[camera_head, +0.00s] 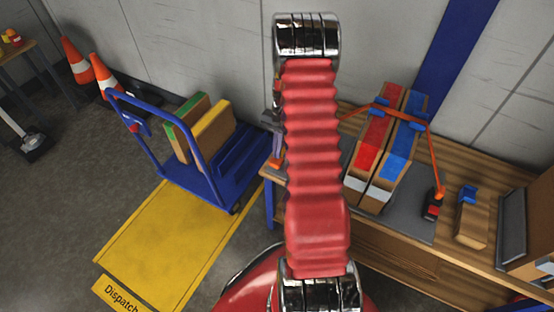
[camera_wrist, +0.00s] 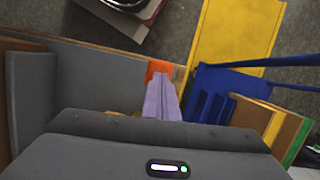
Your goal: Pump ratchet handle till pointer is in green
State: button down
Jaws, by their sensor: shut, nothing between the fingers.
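An orange strap (camera_head: 438,165) runs over two long boxes, one with a red band (camera_head: 372,140) and one with a blue band (camera_head: 400,145), on the bench in the head view. A small black and red device (camera_head: 433,205) sits at the strap's lower right end; it looks like the ratchet. I cannot make out its handle, a pointer or a green zone. My gripper (camera_wrist: 161,78) has lilac fingers, shut and empty, with orange at their tips. In the head view my gripper (camera_head: 276,160) is partly hidden behind my red arm, left of the boxes and apart from the device.
A blue trolley (camera_head: 215,170) with cartons stands left of the bench, beside a yellow floor area (camera_head: 160,245). A wooden block with a blue top (camera_head: 472,220) and a dark panel (camera_head: 512,228) stand at the bench's right. Orange cones (camera_head: 100,72) stand by the wall.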

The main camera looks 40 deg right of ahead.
jog(key=shift+a+f, duration=0.1)
jog(key=shift+f, duration=0.3)
jog(key=shift+f, duration=0.15)
jog(key=shift+d+x, duration=0.2)
jog(key=shift+x, duration=0.6)
jog(key=shift+d+x, duration=0.15)
jog(key=shift+x, duration=0.6)
jog(key=shift+w+d+r, duration=0.25)
jog(key=shift+w+d, duration=0.15)
jog(key=shift+d, duration=0.3)
jog(key=shift+w+d+r, duration=0.25)
jog(key=shift+w+d, duration=0.1)
jog(key=shift+d, duration=0.4)
jog(key=shift+r, duration=0.1)
jog(key=v, duration=1.3)
jog(key=shift+r, duration=0.25)
jog(key=shift+w, duration=0.1)
